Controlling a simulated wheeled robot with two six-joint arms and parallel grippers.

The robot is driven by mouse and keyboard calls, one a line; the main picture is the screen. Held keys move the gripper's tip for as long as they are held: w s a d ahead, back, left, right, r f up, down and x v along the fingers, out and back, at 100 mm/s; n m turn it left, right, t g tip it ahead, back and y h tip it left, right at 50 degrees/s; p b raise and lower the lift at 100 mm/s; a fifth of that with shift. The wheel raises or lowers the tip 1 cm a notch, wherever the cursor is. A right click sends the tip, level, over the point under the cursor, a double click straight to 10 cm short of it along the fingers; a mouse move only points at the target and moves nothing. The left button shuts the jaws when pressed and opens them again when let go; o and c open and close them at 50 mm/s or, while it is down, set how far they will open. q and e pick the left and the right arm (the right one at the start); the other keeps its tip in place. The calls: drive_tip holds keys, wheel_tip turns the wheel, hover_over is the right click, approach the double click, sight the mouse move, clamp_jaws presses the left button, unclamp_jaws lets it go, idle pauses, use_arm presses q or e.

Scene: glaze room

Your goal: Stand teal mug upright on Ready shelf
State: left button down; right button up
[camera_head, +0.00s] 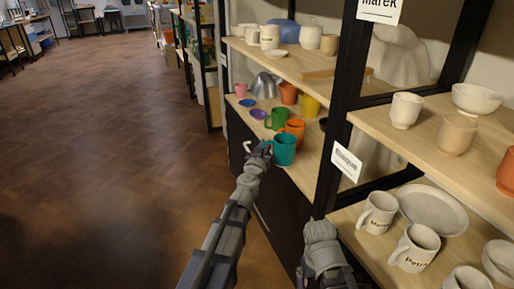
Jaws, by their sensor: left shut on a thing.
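The teal mug (285,150) is upright at the front edge of the middle shelf board (305,178), its handle side toward my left gripper. My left gripper (262,150) is shut on the teal mug at that side; the fingers are small and partly merge with the handle. I cannot tell whether the mug's base touches the board or is just above it. My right gripper (321,232) is low in front of the shelves, beside a dark post; its fingertips are not clear. No label reading Ready is legible.
Orange (295,128) and green (277,118) mugs stand close behind the teal mug, with a yellow cup (310,106) farther back. A black post (338,120) with a "Bisque" label (346,161) stands to the right. Open floor lies left.

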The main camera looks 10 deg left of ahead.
use_arm(q)
drive_tip(key=w+d, duration=0.2)
drive_tip(key=d, duration=0.1)
drive_tip(key=w+d, duration=0.2)
drive_tip(key=d, duration=0.1)
drive_tip(key=w+d, duration=0.3)
drive_tip(key=shift+d+f, duration=0.2)
drive_tip(key=shift+s+f+b, duration=0.1)
drive_tip(key=shift+f+b, duration=0.35)
drive_tip(key=shift+b, duration=0.2)
drive_tip(key=shift+f+b, duration=0.45)
drive_tip(key=shift+f, duration=0.05)
drive_tip(key=shift+f+b, duration=0.3)
drive_tip(key=c, duration=0.8)
unclamp_jaws()
drive_tip(key=shift+r, duration=0.1)
